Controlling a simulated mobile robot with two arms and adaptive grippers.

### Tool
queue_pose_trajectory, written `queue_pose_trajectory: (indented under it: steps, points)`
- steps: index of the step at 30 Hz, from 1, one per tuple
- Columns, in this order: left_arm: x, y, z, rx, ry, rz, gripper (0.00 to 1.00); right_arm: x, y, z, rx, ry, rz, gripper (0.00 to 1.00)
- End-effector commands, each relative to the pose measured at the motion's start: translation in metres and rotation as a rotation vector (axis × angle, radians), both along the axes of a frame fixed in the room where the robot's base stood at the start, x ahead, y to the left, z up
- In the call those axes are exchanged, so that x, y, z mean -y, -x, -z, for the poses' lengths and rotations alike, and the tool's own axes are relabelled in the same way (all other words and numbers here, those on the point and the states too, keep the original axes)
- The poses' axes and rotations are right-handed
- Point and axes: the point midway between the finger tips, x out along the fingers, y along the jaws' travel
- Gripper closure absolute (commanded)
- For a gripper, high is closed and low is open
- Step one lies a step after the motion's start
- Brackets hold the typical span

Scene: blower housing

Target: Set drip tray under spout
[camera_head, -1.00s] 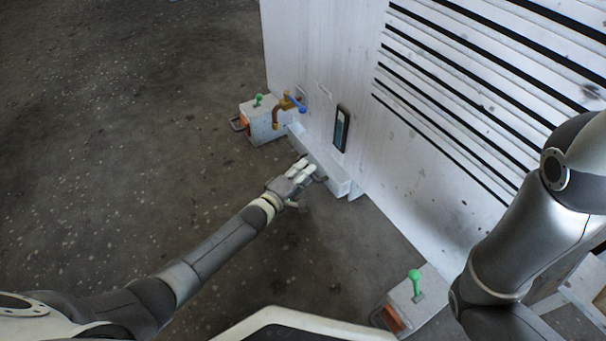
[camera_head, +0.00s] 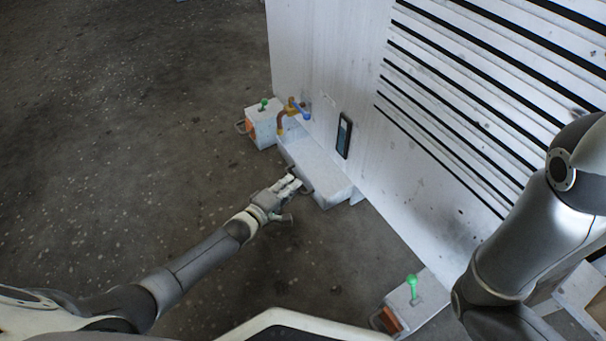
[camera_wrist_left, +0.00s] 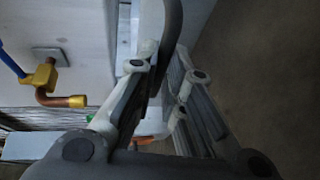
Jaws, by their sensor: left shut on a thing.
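The drip tray (camera_head: 318,172) is a long pale grey tray that sticks out from the foot of the white housing (camera_head: 345,70). My left gripper (camera_head: 294,184) is shut on the dark handle at the tray's front. In the left wrist view a dark curved bar (camera_wrist_left: 171,25) passes between the fingers of my left gripper (camera_wrist_left: 165,65). The spout (camera_head: 282,122) is a copper elbow on a brass tap with a blue lever, and in the head view its mouth appears at the tray's far left end. It also shows in the left wrist view (camera_wrist_left: 62,100). My right gripper is out of view.
A grey block with a green knob (camera_head: 263,104) stands left of the tray. A similar block (camera_head: 412,300) stands at the lower right. A dark narrow gauge window (camera_head: 344,136) is on the housing above the tray. The floor (camera_head: 150,130) to the left is clear.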

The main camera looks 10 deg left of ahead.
Motion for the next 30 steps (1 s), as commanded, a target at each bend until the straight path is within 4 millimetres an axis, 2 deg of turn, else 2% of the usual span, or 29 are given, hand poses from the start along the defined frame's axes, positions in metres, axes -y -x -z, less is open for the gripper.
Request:
queue_pose_trajectory:
  steps: [1,3,9,13,19,29,30]
  points:
    - [-0.012,0.012,-0.004,-0.006,-0.006,-0.001,1.0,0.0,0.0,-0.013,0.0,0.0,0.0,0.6]
    - [-0.025,0.025,-0.003,-0.007,-0.005,0.0,1.0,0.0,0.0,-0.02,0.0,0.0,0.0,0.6]
    - [-0.056,0.056,-0.002,-0.004,-0.003,0.0,1.0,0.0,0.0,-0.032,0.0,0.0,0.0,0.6]
    - [-0.069,0.07,-0.001,-0.002,-0.002,0.0,1.0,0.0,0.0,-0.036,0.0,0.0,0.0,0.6]
    - [-0.079,0.079,0.0,-0.001,0.001,0.0,1.0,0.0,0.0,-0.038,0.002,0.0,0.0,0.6]
    - [-0.08,0.08,0.001,-0.001,0.001,0.0,1.0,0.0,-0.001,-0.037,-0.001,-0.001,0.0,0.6]
    - [-0.08,0.08,0.001,-0.001,0.0,0.0,0.87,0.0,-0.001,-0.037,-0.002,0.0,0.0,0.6]
